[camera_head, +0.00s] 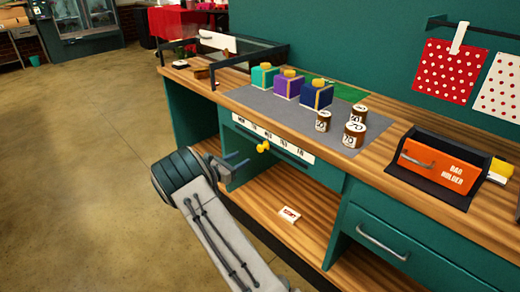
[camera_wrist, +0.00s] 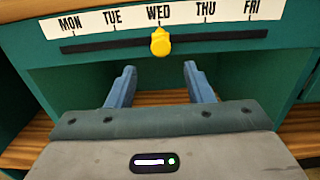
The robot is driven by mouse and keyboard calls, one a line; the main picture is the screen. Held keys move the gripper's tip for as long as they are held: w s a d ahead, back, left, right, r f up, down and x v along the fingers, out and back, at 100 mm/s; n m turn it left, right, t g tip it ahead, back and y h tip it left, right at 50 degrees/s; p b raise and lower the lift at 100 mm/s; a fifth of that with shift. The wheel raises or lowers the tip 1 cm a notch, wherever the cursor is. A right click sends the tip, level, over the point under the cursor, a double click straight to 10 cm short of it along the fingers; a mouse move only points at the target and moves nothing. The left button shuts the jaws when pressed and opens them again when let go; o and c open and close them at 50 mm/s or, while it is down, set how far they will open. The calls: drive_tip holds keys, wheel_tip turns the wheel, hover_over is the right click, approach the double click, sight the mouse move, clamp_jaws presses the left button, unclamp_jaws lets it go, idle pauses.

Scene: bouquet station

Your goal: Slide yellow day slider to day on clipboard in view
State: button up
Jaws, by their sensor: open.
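The yellow day slider (camera_head: 263,147) sits on a dark horizontal slot in the front of the counter. In the wrist view the slider (camera_wrist: 160,42) stands directly below WED on the white day strip (camera_wrist: 103,22), which reads MON to FRI. My gripper (camera_head: 239,160) is just in front of the slot, left of the slider in the head view. In the wrist view my gripper (camera_wrist: 160,82) is open and empty, its blue fingers spread either side of the slider's line and apart from it. I cannot make out a clipboard with a readable day.
Teal, purple and blue boxes (camera_head: 316,94) and several brown numbered cylinders (camera_head: 354,134) stand on the grey mat above. An orange bag holder (camera_head: 440,165) is at right. A small white card (camera_head: 289,214) lies on the lower shelf. Open floor is at left.

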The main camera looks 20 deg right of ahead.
sight(259, 149)
drive_tip(key=x, duration=1.1)
drive_tip(key=shift+p, duration=0.3)
